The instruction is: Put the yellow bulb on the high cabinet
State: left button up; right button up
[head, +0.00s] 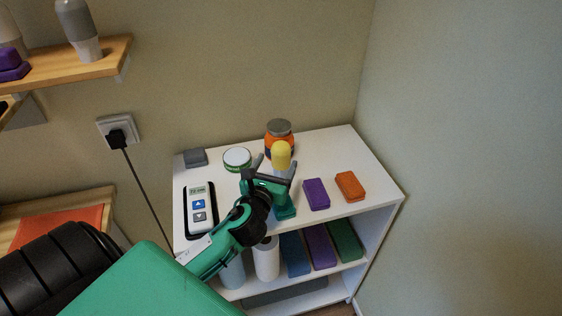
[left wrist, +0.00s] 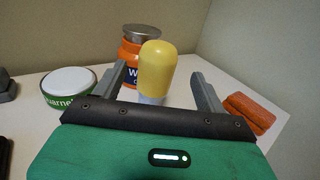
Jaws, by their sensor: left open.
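The yellow bulb (head: 281,154) shows above a pale lower part on the white cabinet top (head: 335,152). In the left wrist view the yellow bulb (left wrist: 158,68) stands upright between my left fingers, with gaps on both sides. My left gripper (head: 273,168) is open around it, over the cabinet top; its fingers also show in the left wrist view (left wrist: 160,88). The bulb's lower end is hidden behind the gripper body. My right gripper is not in view.
An orange jar (head: 279,135) stands close behind the bulb, and a green-white tin (head: 237,158) to its left. A purple block (head: 316,194) and an orange block (head: 350,186) lie to the right. A device (head: 199,208) lies front left. The back right cabinet top is clear.

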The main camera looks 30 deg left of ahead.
aim_at(283, 149)
pick_arm(q)
jog(key=shift+x, duration=1.45)
jog(key=x, duration=0.3)
jog(key=p+x, duration=0.1)
jog(key=shift+w+a+f, duration=0.15)
jog(key=shift+a+f, duration=0.05)
jog(key=shift+f, duration=0.1)
jog(key=shift+w, duration=0.2)
jog(key=c, duration=1.2)
jog(key=shift+c, duration=0.6)
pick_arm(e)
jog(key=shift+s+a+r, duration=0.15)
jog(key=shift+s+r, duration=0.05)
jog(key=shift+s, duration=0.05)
